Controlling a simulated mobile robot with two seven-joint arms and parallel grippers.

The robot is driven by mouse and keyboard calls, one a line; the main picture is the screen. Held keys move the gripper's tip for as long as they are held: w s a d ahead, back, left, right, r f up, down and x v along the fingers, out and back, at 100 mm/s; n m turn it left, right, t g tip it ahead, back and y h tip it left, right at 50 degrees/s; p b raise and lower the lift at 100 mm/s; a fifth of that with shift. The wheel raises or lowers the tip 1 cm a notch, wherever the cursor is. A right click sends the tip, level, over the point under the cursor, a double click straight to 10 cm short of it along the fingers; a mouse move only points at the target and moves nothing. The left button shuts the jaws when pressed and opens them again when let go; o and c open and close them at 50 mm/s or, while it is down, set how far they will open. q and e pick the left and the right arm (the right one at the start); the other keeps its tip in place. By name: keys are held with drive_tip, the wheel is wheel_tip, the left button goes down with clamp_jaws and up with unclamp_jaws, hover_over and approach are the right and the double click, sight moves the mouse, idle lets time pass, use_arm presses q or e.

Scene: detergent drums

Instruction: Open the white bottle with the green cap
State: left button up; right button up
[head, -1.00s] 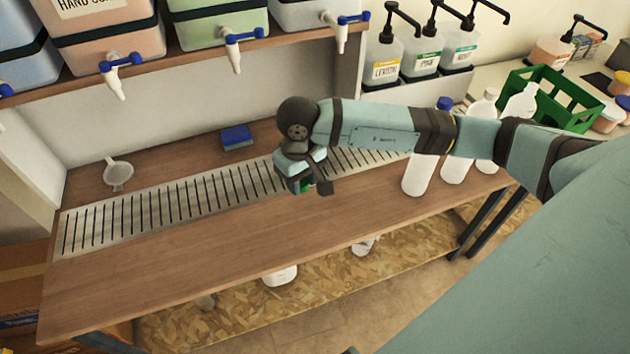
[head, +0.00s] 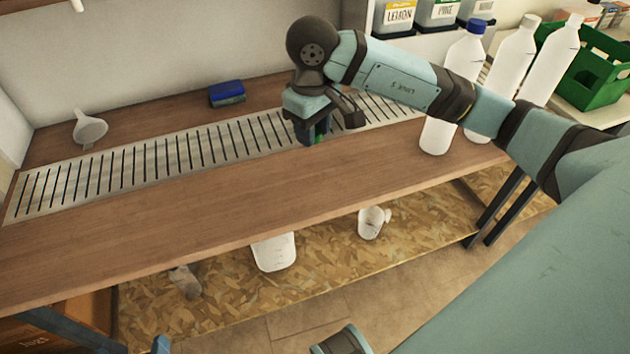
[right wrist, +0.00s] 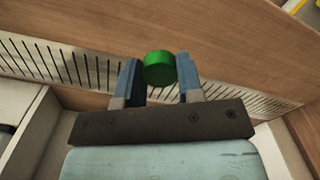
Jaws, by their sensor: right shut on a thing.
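My right gripper (head: 318,128) is shut on a green cap (head: 321,131) above the front edge of the slotted drain strip. In the right wrist view the green cap (right wrist: 159,68) sits between the two blue fingers of the gripper (right wrist: 158,82). No white bottle shows below the cap in either view. Three white bottles stand on the right behind my right arm: one with a blue cap (head: 437,137), a middle one (head: 512,58) and a right one (head: 553,62). The last two show no green cap. My left gripper is out of view.
The wooden counter (head: 200,210) is clear in front of the drain strip (head: 110,170). A funnel (head: 90,130) and a blue sponge (head: 227,94) lie behind it. A green crate (head: 590,85) is at the right. White containers (head: 274,252) stand on the lower shelf.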

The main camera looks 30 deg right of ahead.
drive_tip(key=b, duration=0.2)
hover_over(313, 188)
wheel_tip(313, 188, down, 10)
drive_tip(key=shift+r, duration=0.1)
drive_tip(key=shift+f, duration=0.25)
wheel_tip(313, 188, down, 4)
drive_tip(key=shift+f+b, duration=0.2)
drive_tip(key=shift+b, duration=0.1)
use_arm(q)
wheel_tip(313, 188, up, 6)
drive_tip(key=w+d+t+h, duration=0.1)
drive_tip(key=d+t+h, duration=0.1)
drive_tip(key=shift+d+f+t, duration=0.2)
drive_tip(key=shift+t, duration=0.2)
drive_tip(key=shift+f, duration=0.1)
use_arm(e)
drive_tip(key=shift+f, duration=0.1)
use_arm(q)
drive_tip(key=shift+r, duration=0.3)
use_arm(e)
drive_tip(key=o, duration=1)
